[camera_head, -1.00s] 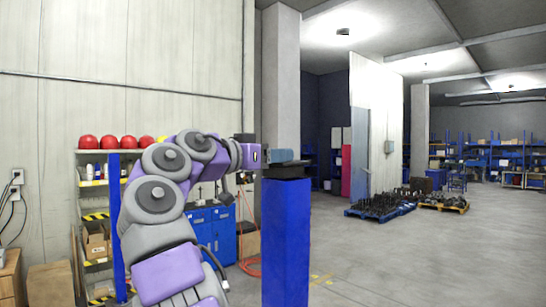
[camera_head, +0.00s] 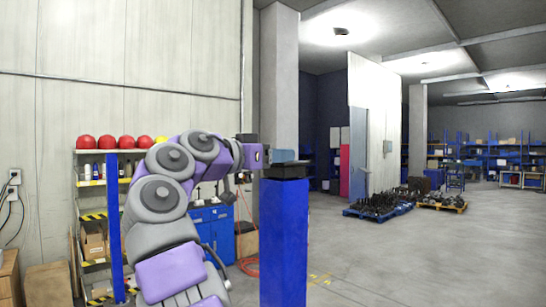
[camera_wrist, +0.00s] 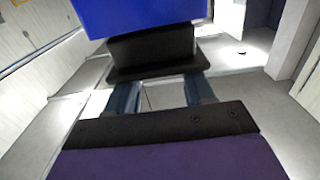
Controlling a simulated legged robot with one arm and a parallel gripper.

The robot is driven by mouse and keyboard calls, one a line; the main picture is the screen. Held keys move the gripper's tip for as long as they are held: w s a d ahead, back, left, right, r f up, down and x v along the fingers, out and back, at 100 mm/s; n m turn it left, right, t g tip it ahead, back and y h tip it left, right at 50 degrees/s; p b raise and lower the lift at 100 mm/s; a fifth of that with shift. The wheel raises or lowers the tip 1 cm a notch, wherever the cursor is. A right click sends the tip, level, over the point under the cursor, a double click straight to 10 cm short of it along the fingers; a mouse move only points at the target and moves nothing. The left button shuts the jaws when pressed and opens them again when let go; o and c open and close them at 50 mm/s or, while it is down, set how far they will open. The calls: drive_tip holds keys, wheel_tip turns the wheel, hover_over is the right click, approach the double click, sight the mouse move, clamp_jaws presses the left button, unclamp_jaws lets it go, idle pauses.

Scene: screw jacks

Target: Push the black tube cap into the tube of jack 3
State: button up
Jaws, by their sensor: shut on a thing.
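A blue square tube (camera_head: 284,245) stands upright in front of me; no jack number can be read. The black tube cap (camera_head: 287,171) is at its top end. My gripper (camera_head: 287,156) is at the cap from the left, its blue-grey fingers over the cap's top. In the wrist view the cap (camera_wrist: 150,52) shows a wide flange and a narrower block, with the blue tube (camera_wrist: 140,14) beyond the block. The block is visible outside the tube. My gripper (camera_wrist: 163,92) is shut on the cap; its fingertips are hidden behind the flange.
A shelf with red helmets (camera_head: 110,142) stands at the left against the wall. A blue cabinet (camera_head: 215,230) is behind my arm. Pallets with dark parts (camera_head: 380,207) lie further back right. The floor right of the tube is clear.

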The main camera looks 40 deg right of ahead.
sight(273, 169)
drive_tip(key=shift+f+b, duration=1.55)
drive_tip(key=shift+f, duration=0.05)
idle(0.3)
drive_tip(key=o, duration=1.2)
drive_tip(key=a, duration=0.6)
drive_tip(key=a+p, duration=0.1)
drive_tip(key=a, duration=0.4)
drive_tip(key=s+a+p, duration=0.1)
drive_tip(key=a, duration=0.5)
drive_tip(key=shift+a, duration=0.35)
